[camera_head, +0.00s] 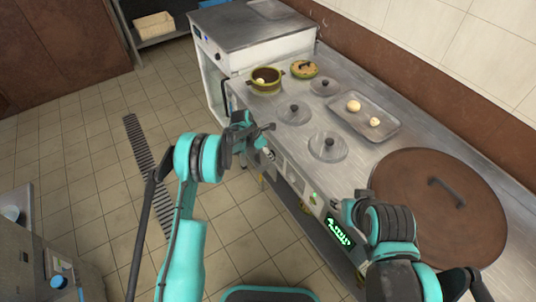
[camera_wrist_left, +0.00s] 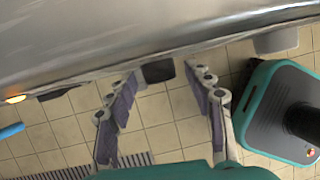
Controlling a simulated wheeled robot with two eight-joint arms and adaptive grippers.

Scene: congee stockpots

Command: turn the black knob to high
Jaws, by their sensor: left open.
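The black knob (camera_wrist_left: 158,71) shows in the left wrist view under the counter's front edge, a dark block between and just beyond my fingertips. My left gripper (camera_wrist_left: 162,82) is open, with one finger on each side of it. No contact shows. In the head view my left gripper (camera_head: 262,138) is at the front face of the counter, and I cannot make out the knob there. My right gripper (camera_head: 349,209) is near the front edge by a green display (camera_head: 340,232); its fingers are mostly hidden.
The steel counter (camera_head: 350,145) holds a green pot (camera_head: 265,80), several small lids, a tray (camera_head: 385,130) and a large brown lid (camera_head: 440,205). In the left wrist view, an orange light (camera_wrist_left: 15,99) glows at the left. The tiled floor (camera_head: 100,190) is open.

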